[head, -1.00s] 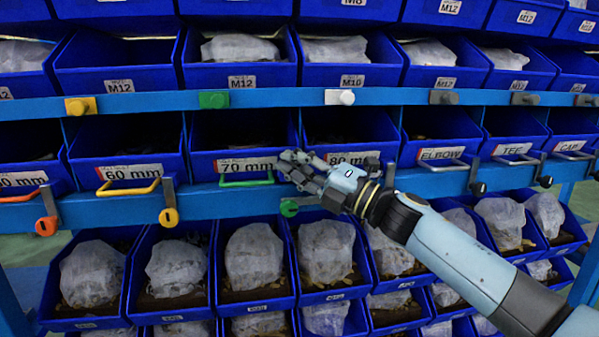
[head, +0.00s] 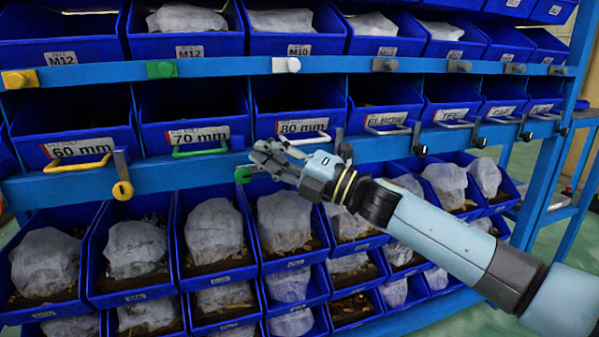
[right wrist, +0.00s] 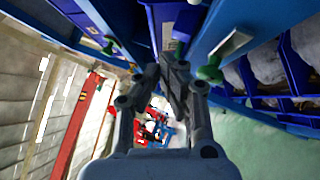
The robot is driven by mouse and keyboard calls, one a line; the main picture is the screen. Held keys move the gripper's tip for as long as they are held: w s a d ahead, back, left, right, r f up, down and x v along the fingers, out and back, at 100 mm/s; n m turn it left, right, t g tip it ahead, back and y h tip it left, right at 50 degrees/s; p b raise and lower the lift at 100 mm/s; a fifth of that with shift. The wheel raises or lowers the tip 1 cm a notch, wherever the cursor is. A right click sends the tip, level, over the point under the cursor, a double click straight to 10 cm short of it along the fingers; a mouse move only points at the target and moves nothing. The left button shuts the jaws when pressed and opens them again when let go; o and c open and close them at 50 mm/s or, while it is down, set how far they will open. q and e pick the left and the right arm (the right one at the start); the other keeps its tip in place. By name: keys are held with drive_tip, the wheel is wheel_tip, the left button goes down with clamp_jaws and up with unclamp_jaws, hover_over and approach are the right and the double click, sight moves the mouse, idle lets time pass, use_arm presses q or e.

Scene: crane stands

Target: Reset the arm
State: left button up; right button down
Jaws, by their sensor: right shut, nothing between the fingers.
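In the head view my right gripper (head: 272,158) is in front of the rack, between the 70 mm bin (head: 197,136) and the 80 mm bin (head: 302,127). Its fingers are together and hold nothing. Its tips appear close to a green knob (head: 243,174) below the 70 mm bin's right end; I cannot tell whether they touch. The right wrist view shows the closed fingers (right wrist: 174,72) with a green knob (right wrist: 211,72) just to their right. My right arm reaches in from the lower right. My left gripper is not in view.
The blue rack's upper rail (head: 220,68) carries coloured knobs. The 70 mm bin has a green handle (head: 200,151), the 60 mm bin a yellow one (head: 78,163). Lower bins hold bagged parts (head: 213,231). Open floor (head: 480,318) lies at the lower right.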

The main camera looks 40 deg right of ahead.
drive_tip(key=v, duration=0.6)
drive_tip(key=s+d+f+m+g+h+p, duration=0.15)
drive_tip(key=s+f+m+h, duration=0.3)
drive_tip(key=f, duration=0.75)
drive_tip(key=s+d+f+m+g+h, duration=0.25)
drive_tip(key=s+f+m, duration=0.35)
drive_tip(key=f, duration=0.6)
drive_tip(key=s+d+f+m+g+h+p, duration=0.15)
drive_tip(key=s+f+m+h, duration=0.3)
drive_tip(key=f, duration=0.85)
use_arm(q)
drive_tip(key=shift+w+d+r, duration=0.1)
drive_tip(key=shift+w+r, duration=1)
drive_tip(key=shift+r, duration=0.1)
use_arm(e)
drive_tip(key=s+a+f+m+g, duration=0.2)
drive_tip(key=s+f+m+g, duration=0.2)
drive_tip(key=s, duration=0.8)
drive_tip(key=s+a+f+m+g, duration=0.2)
drive_tip(key=s+f+m+g, duration=0.2)
drive_tip(key=s+f, duration=0.4)
drive_tip(key=s+a+f+m+g, duration=0.2)
drive_tip(key=s+f+m+g, duration=0.2)
drive_tip(key=s, duration=1.3)
wheel_tip(320, 180, down, 3)
drive_tip(key=shift+h, duration=0.35)
